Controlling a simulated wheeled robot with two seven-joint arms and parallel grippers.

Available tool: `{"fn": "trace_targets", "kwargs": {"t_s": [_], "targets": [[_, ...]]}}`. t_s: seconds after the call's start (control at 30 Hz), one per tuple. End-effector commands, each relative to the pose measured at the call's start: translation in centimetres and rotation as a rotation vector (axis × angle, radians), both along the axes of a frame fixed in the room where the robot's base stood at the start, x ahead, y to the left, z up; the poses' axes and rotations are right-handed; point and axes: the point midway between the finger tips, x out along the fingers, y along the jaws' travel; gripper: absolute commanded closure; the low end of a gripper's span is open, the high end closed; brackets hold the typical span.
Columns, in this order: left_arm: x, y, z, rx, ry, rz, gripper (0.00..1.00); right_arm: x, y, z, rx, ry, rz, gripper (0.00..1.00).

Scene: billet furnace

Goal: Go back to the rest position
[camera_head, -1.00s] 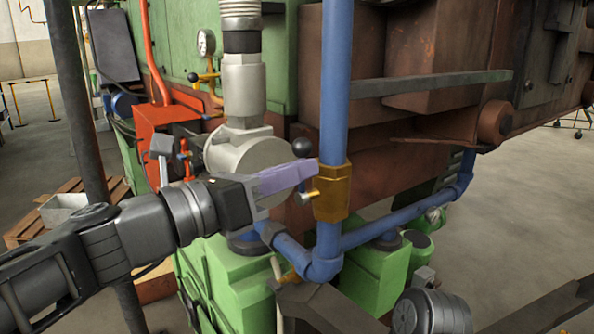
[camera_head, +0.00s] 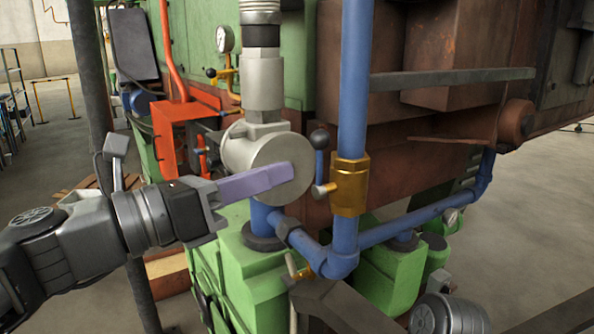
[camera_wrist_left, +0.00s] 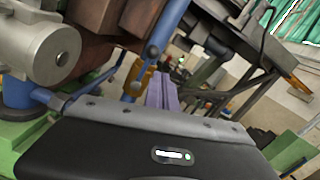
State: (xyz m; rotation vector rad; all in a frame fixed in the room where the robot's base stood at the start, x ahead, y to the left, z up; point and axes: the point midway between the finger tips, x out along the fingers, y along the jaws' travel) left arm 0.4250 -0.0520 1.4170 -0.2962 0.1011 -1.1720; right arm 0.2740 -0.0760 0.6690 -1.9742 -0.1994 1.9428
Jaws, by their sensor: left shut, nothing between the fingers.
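My left gripper (camera_head: 262,182) comes in from the left in the head view. Its purple fingers are shut and empty, in front of the grey round pump housing (camera_head: 262,150). The fingers also show in the left wrist view (camera_wrist_left: 162,92). A brass valve (camera_head: 349,186) sits on the upright blue pipe (camera_head: 356,80), to the right of the fingertips and apart from them. The valve's lever with a black ball end (camera_head: 319,140) stands upright beside the pipe. The right gripper is not in view.
The green and rusty furnace frame (camera_head: 420,70) fills the back. A dark post (camera_head: 92,100) stands at the left. An orange box (camera_head: 172,135) and a pressure gauge (camera_head: 224,38) are behind the arm. Open floor (camera_head: 540,210) lies at the right.

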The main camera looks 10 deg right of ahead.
Motion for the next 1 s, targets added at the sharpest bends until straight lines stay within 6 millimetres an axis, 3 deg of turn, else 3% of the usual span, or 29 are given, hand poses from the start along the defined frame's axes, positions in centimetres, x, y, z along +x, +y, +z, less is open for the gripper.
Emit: {"fn": "trace_targets", "kwargs": {"t_s": [0.13,0.47,0.67,0.77,0.87,1.0], "targets": [[-0.4,0.9,-0.2,0.001,0.004,0.000,1.00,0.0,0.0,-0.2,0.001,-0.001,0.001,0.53],[-0.4,1.0,-0.3,0.005,0.000,0.000,1.00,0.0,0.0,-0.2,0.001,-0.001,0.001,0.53],[0.9,1.5,-0.9,0.099,-0.155,0.067,1.00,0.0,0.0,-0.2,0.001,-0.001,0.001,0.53],[3.2,2.6,-3.8,0.304,-0.346,0.166,1.00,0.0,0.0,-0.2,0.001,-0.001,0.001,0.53],[6.7,4.3,-9.8,0.598,-0.530,0.232,1.00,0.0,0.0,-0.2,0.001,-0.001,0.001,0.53],[10.8,7.1,-20.4,1.003,-0.723,0.197,1.00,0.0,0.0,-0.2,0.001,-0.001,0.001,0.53]]}}
